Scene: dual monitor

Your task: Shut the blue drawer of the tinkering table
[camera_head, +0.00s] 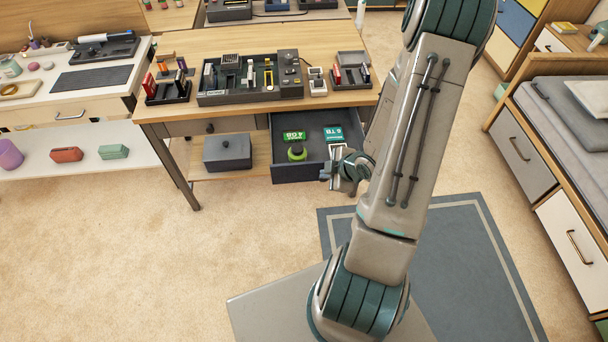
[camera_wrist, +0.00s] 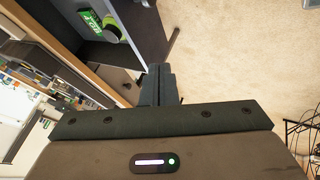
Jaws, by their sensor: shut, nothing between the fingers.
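The blue drawer (camera_head: 290,174) of the tinkering table (camera_head: 240,45) stands pulled out toward me, under the right part of the tabletop. It holds a green box (camera_head: 295,136), a teal box (camera_head: 333,133), a white item (camera_head: 337,148) and a lime-green round object (camera_head: 297,153). My gripper (camera_head: 332,180) is shut and empty beside the drawer's front right corner. In the wrist view the shut fingers (camera_wrist: 159,72) point toward the drawer's front panel (camera_wrist: 145,28). I cannot tell whether they touch it.
A closed drawer with a dark knob (camera_head: 210,128) is left of the open one. A grey lidded box (camera_head: 228,152) sits on the lower shelf. Trays and tools crowd the tabletop. A bed with drawers (camera_head: 570,130) stands at right. The carpet (camera_head: 240,235) left of my base is clear.

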